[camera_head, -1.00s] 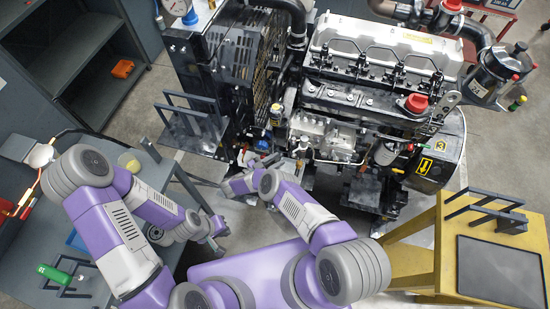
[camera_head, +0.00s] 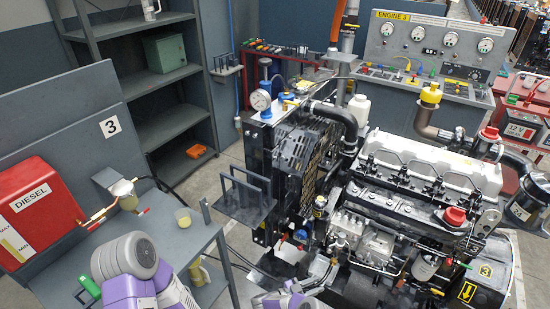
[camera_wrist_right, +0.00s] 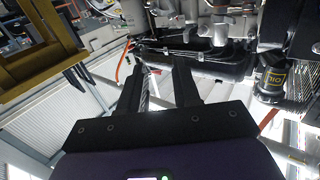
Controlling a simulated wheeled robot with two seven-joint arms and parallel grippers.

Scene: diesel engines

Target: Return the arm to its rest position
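In the right wrist view my right gripper (camera_wrist_right: 162,72) has its two dark fingers apart, with a narrow gap between them. No held object can be made out in it; a twisted metallic strand shows beside the left finger. The fingers point toward the underside of the engine. In the head view only a small purple part of my right arm (camera_head: 286,300) shows at the bottom edge, in front of the engine (camera_head: 400,200). My left arm (camera_head: 130,265) shows at the lower left, folded near the grey bench; its gripper is out of view.
Grey shelves (camera_head: 160,80) stand behind. In the wrist view a yellow stand (camera_wrist_right: 45,60) is at upper left and an oil filter (camera_wrist_right: 270,80) at right.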

